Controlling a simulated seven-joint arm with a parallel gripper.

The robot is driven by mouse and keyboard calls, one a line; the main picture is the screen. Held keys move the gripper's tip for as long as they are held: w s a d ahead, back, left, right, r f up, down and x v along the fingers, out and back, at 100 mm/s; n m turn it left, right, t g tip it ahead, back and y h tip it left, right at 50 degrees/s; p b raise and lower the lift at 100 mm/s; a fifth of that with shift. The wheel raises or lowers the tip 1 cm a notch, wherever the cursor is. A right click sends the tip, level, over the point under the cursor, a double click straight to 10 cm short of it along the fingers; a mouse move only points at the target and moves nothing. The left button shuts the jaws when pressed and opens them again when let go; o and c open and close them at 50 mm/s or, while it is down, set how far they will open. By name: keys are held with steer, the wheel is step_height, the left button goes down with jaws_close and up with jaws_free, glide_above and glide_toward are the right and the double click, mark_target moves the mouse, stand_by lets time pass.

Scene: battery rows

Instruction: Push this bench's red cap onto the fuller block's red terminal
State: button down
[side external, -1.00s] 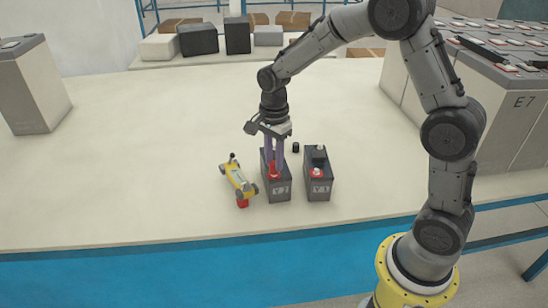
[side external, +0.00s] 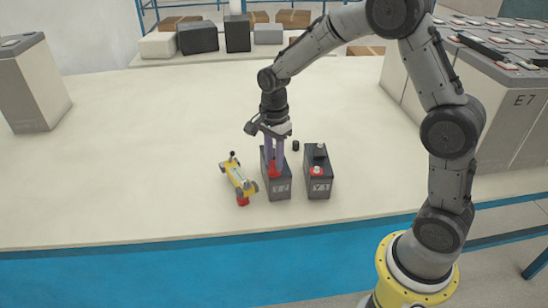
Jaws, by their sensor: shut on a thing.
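Two dark grey battery blocks stand upright side by side on the bench. My gripper (side external: 274,160) points down over the left block (side external: 279,187), with its fingers shut on a small red cap (side external: 274,171) at that block's top. I cannot tell whether the cap is seated on a terminal or just above it. The right block (side external: 319,182) has a red piece (side external: 316,171) at its front top and a black piece (side external: 320,152) behind it. The labels are too small to read surely, and which block is fuller cannot be told.
A yellow meter-like device (side external: 238,179) lies left of the left block, with a red piece (side external: 243,201) by it. A small black cap (side external: 295,146) lies behind the blocks. A large grey-white block (side external: 33,85) stands far left. The bench between is clear.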

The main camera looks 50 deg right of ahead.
steer(key=shift+f, duration=0.2)
steer(key=c, duration=0.6)
jaws_free()
steer(key=shift+o, duration=0.3)
steer(key=o, duration=0.5)
steer(key=shift+c, duration=0.2)
steer(key=shift+r, duration=0.15)
steer(key=shift+r, duration=3.4)
